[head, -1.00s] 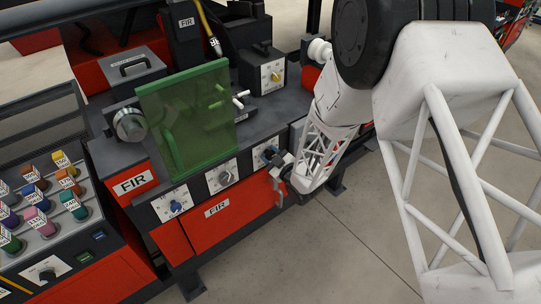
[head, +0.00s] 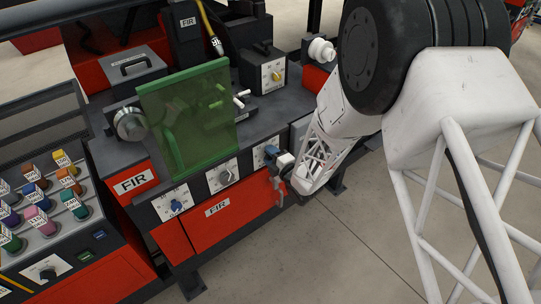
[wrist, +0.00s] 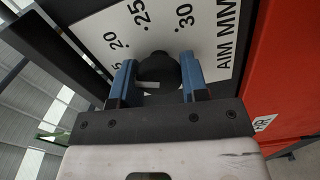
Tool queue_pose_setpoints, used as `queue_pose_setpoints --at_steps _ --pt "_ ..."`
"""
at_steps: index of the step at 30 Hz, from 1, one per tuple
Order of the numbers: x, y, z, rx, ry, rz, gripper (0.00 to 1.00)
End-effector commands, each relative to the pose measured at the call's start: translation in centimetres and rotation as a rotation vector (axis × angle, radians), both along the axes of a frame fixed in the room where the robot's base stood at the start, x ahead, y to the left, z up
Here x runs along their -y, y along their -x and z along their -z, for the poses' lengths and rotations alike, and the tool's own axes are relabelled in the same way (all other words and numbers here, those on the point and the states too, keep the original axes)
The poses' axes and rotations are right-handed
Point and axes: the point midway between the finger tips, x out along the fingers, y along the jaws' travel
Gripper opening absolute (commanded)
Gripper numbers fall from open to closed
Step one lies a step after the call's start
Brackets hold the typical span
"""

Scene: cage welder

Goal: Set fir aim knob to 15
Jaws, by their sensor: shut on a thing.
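The fir aim knob (wrist: 160,68) is a dark round knob on a white dial plate (wrist: 215,45) marked "AIM MM", with 20, 25 and 30 readable and a cut-off number at the left. A pale mark shows on the knob, but I cannot tell exactly which value it points to. My gripper (wrist: 158,82) has its blue fingers on both sides of the knob and is shut on it. In the head view my gripper (head: 272,154) is at the right end of the red FIR front panel, and it hides most of the knob.
A button console (head: 40,245) is at the far left. Open floor (head: 345,235) lies at the lower right.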

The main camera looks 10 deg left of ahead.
Motion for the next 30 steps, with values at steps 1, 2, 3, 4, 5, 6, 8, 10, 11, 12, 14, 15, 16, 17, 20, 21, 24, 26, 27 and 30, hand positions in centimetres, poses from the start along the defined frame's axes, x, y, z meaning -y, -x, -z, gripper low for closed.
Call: queue_pose_setpoints --at_steps 1,2,3,4,5,6,8,10,11,12,14,15,16,17,20,21,24,26,27,30 --pt "0.02 0.01 0.01 0.03 0.03 0.0 0.17" --pt "0.02 0.02 0.02 0.05 0.049 0.0 0.17" --pt "0.02 0.02 0.03 0.075 0.075 0.0 0.17" --pt "0.01 0.02 0.03 0.094 0.093 0.0 0.17" --pt "0.01 0.0 0.03 0.112 0.11 0.0 0.17" --pt "0.0 -0.02 0.02 0.135 0.134 0.0 0.17" --pt "0.01 -0.02 0.03 0.166 0.165 0.0 0.17" --pt "0.01 -0.01 0.08 0.198 0.198 0.0 0.17" --pt "0.01 0.0 0.1 0.21 0.21 0.0 0.17" --pt "0.02 0.01 0.12 0.226 0.226 0.0 0.17" --pt "0.02 0.02 0.13 0.244 0.245 0.0 0.17" --pt "0.03 0.01 0.13 0.255 0.256 0.0 0.17" --pt "0.03 0.01 0.13 0.262 0.263 0.0 0.17" --pt "0.03 0.01 0.13 0.268 0.269 0.0 0.17" --pt "0.02 0.0 0.11 0.283 0.283 0.0 0.17" --pt "0.02 0.0 0.11 0.287 0.287 0.0 0.17" --pt "0.02 -0.01 0.11 0.291 0.291 0.0 0.17" --pt "0.02 -0.01 0.11 0.291 0.291 0.0 0.17" --pt "0.02 -0.01 0.11 0.291 0.291 0.0 0.17" --pt "0.02 -0.01 0.11 0.291 0.291 0.0 0.17"
